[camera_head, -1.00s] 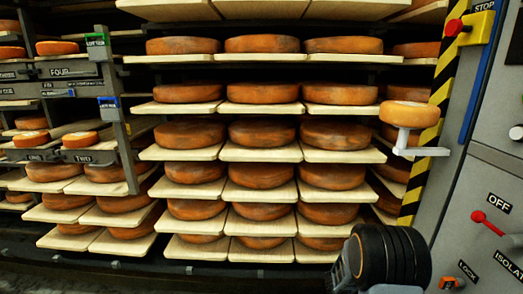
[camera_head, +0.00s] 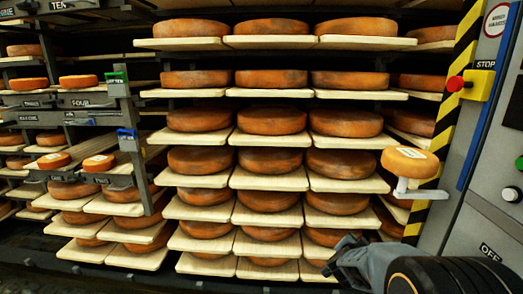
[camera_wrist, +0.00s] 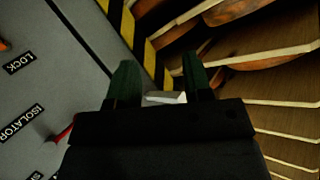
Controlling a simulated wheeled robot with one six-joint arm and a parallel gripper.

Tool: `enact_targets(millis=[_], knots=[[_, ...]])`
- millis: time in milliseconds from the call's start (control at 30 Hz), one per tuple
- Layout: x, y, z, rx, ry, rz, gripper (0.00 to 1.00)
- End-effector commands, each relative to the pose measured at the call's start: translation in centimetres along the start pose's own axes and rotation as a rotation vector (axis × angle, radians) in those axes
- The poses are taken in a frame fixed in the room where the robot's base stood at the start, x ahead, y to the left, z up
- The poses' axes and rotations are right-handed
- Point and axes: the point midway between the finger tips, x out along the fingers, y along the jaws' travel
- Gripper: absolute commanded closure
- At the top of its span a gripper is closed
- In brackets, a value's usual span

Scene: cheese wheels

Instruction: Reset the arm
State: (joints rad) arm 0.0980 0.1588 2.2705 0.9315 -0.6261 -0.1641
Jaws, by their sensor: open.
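My gripper (camera_wrist: 158,85) shows in the wrist view with its two dark green fingers apart and nothing between them. Behind the fingers are the striped post and a small pale bracket (camera_wrist: 166,97). In the head view my arm is at the lower right, with a grey gripper part (camera_head: 362,262) in front of the lower shelves. The fingertips cannot be made out clearly there.
Orange cheese wheels (camera_head: 272,121) sit on pale boards (camera_head: 270,139) in a tall rack. A single cheese (camera_head: 410,162) rests on a white bracket by the yellow-black post (camera_head: 434,150). A grey control panel (camera_head: 470,215) stands at right, close to my arm.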

Motion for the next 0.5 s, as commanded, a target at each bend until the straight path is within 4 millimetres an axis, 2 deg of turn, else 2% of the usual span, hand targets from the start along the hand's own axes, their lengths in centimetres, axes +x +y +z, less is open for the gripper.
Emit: enact_targets(millis=[33,100,167,200,333,400,500], knots=[[-3.6,-3.7,-3.4,-0.034,-0.085,-0.097,0.54],[-7.5,-6.8,-4.7,-0.106,-0.216,-0.212,0.54],[-11.1,-8.7,-5.8,-0.183,-0.325,-0.291,0.54],[-13.5,-9.5,-6.4,-0.238,-0.395,-0.331,0.54],[-21.0,-10.2,-8.4,-0.435,-0.598,-0.41,0.54],[-24.3,-9.6,-9.6,-0.54,-0.685,-0.413,0.54],[-28.1,-8.1,-11.1,-0.671,-0.784,-0.388,0.54]])
